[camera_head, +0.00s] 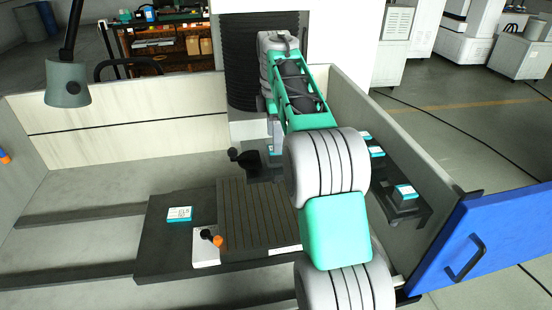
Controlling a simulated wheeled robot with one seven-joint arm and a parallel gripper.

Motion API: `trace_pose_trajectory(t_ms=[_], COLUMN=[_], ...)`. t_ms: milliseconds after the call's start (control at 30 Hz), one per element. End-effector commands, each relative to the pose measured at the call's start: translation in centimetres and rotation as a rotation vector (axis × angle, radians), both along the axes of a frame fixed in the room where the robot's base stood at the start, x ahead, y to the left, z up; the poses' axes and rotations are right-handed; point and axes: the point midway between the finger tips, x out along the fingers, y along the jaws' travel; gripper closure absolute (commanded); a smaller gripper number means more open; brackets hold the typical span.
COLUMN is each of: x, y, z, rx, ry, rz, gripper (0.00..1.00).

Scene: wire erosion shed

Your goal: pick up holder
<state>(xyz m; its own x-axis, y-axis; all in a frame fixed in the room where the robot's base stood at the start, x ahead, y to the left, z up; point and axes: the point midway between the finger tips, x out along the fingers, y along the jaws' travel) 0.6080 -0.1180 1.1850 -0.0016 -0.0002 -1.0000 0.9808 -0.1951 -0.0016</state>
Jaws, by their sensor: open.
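Several small dark blocks with white and teal labels could be the holder; I cannot tell which one is meant. One labelled block (404,193) sits on a dark rack along the right wall, with others (375,152) farther back, partly behind my arm. Another small labelled piece (273,150) is by the dark fixture at the back of the table. My arm reaches across the tank and bends down at its far end. My gripper (275,132) shows only in part beside the arm, just above that back piece. It is open; its fingertips are not clear.
Tank walls (130,125) enclose the area. A blue door (490,240) stands at right.

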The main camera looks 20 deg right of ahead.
Motion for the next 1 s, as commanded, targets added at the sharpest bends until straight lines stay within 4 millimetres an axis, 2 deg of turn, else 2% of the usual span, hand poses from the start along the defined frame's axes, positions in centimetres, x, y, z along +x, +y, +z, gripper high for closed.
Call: trace_pose_trajectory(t_ms=[267,500,1000], x=[-0.1,-0.1,-0.1], y=[-0.4,-0.4,-0.3], z=[-4.4,-4.9,-4.9], rx=[0.001,0.001,0.001], ry=[0.001,-0.001,-0.001], rz=[-0.004,-0.004,-0.003], gripper=[0.33,0.33,0.73])
